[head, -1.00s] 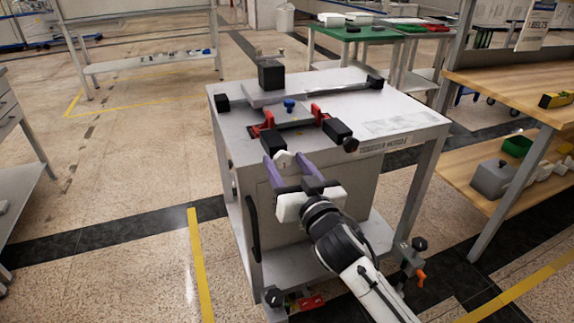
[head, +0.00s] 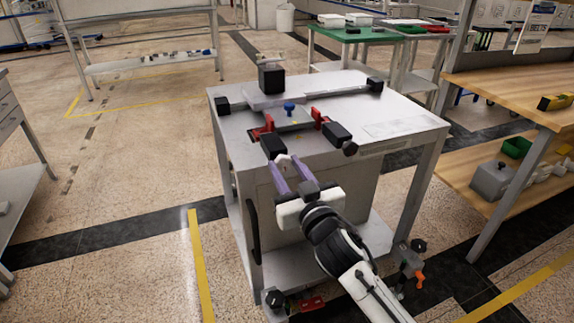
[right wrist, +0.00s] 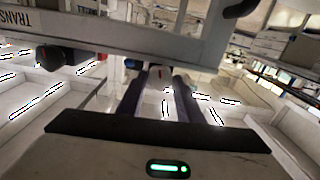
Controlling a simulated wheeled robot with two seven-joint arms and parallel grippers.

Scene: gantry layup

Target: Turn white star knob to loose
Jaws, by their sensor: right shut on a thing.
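My left gripper is not in view.
The grey cart (head: 400,113) carries red clamps (head: 262,128), a blue knob (head: 290,107) and black blocks (head: 337,133) close behind the fingers. A wooden bench (head: 500,85) stands at the right. The floor left of the cart is open.

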